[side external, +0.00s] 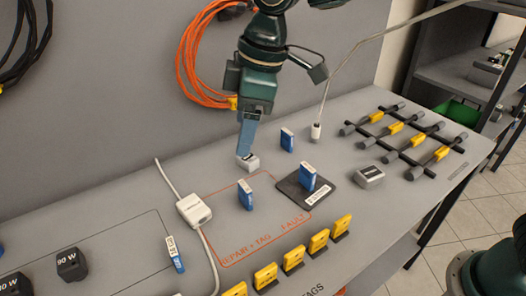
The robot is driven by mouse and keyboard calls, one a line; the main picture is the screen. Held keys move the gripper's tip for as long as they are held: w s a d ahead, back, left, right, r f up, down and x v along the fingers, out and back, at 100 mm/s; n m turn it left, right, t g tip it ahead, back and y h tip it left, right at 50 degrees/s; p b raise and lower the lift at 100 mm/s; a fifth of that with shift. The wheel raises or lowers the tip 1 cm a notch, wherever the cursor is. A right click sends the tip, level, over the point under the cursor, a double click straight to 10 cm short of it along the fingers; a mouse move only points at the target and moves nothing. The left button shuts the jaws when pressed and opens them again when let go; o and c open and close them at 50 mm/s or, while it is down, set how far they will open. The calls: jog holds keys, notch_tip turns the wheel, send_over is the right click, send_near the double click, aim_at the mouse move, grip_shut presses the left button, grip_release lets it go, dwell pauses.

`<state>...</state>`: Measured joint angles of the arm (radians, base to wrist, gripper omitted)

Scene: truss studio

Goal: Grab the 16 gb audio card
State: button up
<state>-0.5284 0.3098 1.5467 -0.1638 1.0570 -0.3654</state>
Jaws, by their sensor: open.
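Several blue cards with pale labels stand on the grey bench. One stands behind and right of my gripper (287,140), one inside the orange outlined area (246,194), one on a dark pad (308,178), and one at the left (175,255). Their print is too small to read, so I cannot tell which is the 16 GB audio card. My gripper (246,152) points down, open, with its tips at or just above a small light grey block (249,163). The far finger is hidden, and I cannot tell whether the tips touch the block.
A white box with a cable (193,209) lies left of the outline. Yellow tags (293,260) line the front. A black rack with yellow clips (405,138) lies right, near a grey block (368,177). A hanging cable ends in a white plug (316,131). Dark weights (70,265) sit left.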

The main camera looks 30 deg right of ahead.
aim_at(172, 246)
jog(key=a+f+n+g, duration=0.1)
jog(key=a+f+n, duration=0.1)
jog(key=a+f, duration=0.45)
jog(key=a+f+n+g, duration=0.1)
jog(key=a+f+n, duration=0.25)
jog(key=a, duration=0.55)
jog(key=shift+m, duration=0.35)
jog(key=shift+w+a+f, duration=0.1)
jog(key=shift+a+f, duration=0.1)
jog(key=shift+f, duration=1.25)
jog(key=shift+w+a+f, duration=0.15)
jog(key=shift+a+f, duration=0.05)
jog(key=shift+f, duration=1.3)
jog(key=shift+w+a+f, duration=0.1)
jog(key=shift+a+f, duration=0.1)
jog(key=shift+f, duration=1.25)
jog(key=shift+f, duration=0.1)
jog(key=shift+w+a+f, duration=0.1)
jog(key=shift+a+f, duration=0.05)
jog(key=shift+f, duration=1.1)
jog(key=shift+a+f, duration=0.15)
jog(key=shift+f, duration=1.1)
jog(key=c, duration=1.1)
jog(key=shift+o, duration=0.2)
jog(key=shift+r, duration=0.1)
